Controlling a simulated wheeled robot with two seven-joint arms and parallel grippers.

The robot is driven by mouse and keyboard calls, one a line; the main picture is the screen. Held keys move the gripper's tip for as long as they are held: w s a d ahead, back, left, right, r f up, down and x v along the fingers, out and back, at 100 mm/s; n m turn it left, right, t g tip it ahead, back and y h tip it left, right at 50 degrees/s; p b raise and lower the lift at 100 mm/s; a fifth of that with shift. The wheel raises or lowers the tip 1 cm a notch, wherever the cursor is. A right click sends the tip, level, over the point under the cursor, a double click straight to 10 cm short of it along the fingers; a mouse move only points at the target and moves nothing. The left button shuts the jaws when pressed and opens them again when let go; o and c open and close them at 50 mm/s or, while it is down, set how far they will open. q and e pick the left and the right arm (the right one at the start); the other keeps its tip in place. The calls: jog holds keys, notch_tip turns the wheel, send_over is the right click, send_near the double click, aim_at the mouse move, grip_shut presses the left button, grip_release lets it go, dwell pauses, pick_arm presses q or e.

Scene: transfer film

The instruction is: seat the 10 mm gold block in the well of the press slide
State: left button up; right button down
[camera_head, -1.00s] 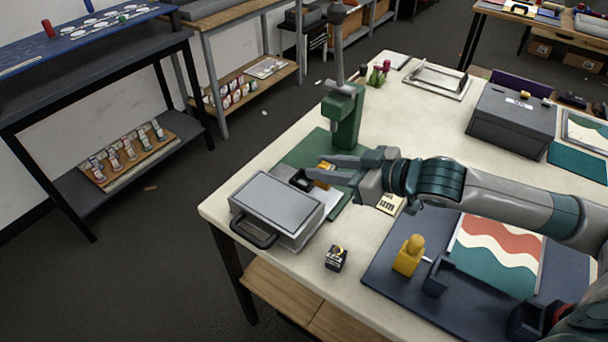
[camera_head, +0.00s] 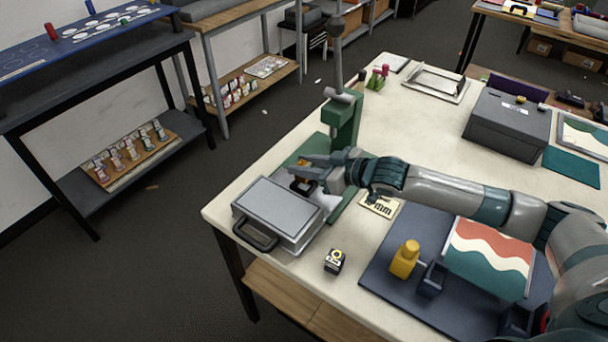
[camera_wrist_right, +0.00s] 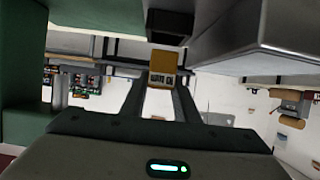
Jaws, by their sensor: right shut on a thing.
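My right gripper (camera_head: 307,166) is shut on the gold block (camera_head: 302,170), which is small and has dark markings. In the right wrist view the gold block (camera_wrist_right: 161,68) shows between the two fingertips. The dark press slide (camera_head: 302,186) shows just below the block in the head view, at the foot of the green press (camera_head: 344,122). In the right wrist view a dark part, apparently the slide (camera_wrist_right: 170,24), is close to the block. I cannot tell whether they touch. The slide's well is not clearly visible. My left gripper is not in view.
A grey lidded case (camera_head: 278,212) with a black handle stands close in front of the slide. A small black-and-gold block (camera_head: 334,261) stands on the pale table.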

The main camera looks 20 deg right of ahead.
jog(key=shift+f+p, duration=0.85)
jog(key=shift+f, duration=1.1)
jog(key=shift+s+f, duration=0.1)
jog(key=shift+f, duration=0.3)
